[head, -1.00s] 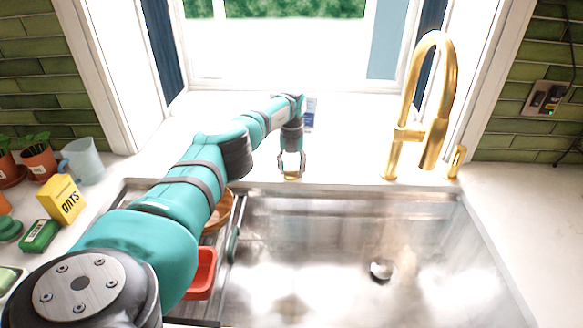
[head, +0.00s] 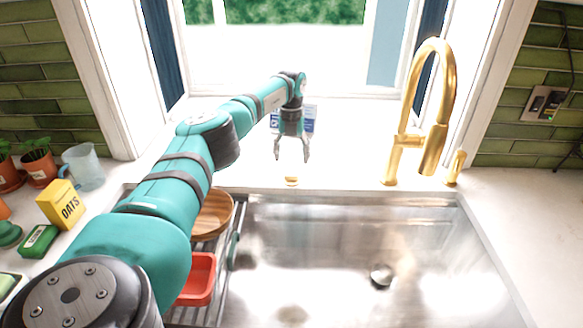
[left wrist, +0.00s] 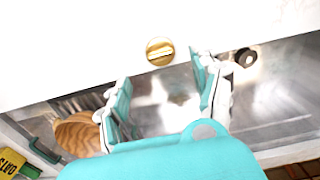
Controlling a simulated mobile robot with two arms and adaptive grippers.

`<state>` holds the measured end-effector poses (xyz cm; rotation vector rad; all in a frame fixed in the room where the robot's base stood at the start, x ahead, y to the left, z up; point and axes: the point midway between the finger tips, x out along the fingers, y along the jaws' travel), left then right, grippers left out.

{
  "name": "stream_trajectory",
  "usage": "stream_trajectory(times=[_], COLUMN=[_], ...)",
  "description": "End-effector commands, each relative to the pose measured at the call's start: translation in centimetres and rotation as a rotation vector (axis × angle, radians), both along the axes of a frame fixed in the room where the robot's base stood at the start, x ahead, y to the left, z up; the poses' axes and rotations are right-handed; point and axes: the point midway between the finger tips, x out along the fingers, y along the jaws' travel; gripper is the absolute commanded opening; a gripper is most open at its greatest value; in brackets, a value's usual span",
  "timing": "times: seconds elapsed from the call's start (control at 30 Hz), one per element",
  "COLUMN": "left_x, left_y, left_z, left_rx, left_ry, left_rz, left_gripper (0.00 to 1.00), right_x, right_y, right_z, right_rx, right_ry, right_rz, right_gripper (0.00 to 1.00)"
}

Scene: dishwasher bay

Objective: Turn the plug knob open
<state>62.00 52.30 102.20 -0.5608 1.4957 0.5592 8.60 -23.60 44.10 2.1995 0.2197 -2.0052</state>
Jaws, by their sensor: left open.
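The plug knob is a small round gold knob (head: 291,181) on the white counter behind the sink's back edge. It also shows in the left wrist view (left wrist: 160,51), with a raised bar across its face. My left gripper (head: 292,158) is open and empty, pointing down above and slightly behind the knob, clear of it. In the left wrist view its two fingers (left wrist: 163,98) are spread, and the knob lies beyond them. The sink's drain plug (head: 381,274) sits on the basin floor at the right. My right gripper is not in view.
A gold faucet (head: 448,100) stands right of the knob. A drying rack with a wooden bowl (head: 213,214) and a red tray (head: 197,280) is at the sink's left. A blue and white item (head: 309,117) stands behind my gripper. The basin is otherwise clear.

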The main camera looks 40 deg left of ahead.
Motion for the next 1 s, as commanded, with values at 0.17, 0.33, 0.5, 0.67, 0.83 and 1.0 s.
stream_trajectory(times=[0.17,0.33,0.5,0.67,0.83,1.0], left_x=[0.0,0.0,0.0,0.0,0.0,0.0], left_y=[0.0,0.0,0.0,0.0,0.0,0.0], left_z=[3.2,4.5,4.8,4.8,4.8,4.7], left_rx=[0.001,0.001,0.001,0.001,0.001,0.001], left_ry=[-0.002,0.0,0.001,0.001,0.001,0.001], left_rz=[0.001,0.001,0.001,0.001,0.0,0.0], left_gripper=[0.65,0.65,0.65,0.65,0.65,0.65], right_x=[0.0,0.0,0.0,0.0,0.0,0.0], right_y=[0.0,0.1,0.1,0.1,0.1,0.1], right_z=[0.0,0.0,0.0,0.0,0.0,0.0], right_rx=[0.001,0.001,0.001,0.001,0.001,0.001], right_ry=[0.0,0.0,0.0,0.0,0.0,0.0], right_rz=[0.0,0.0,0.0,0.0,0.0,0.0], right_gripper=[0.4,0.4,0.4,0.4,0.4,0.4])
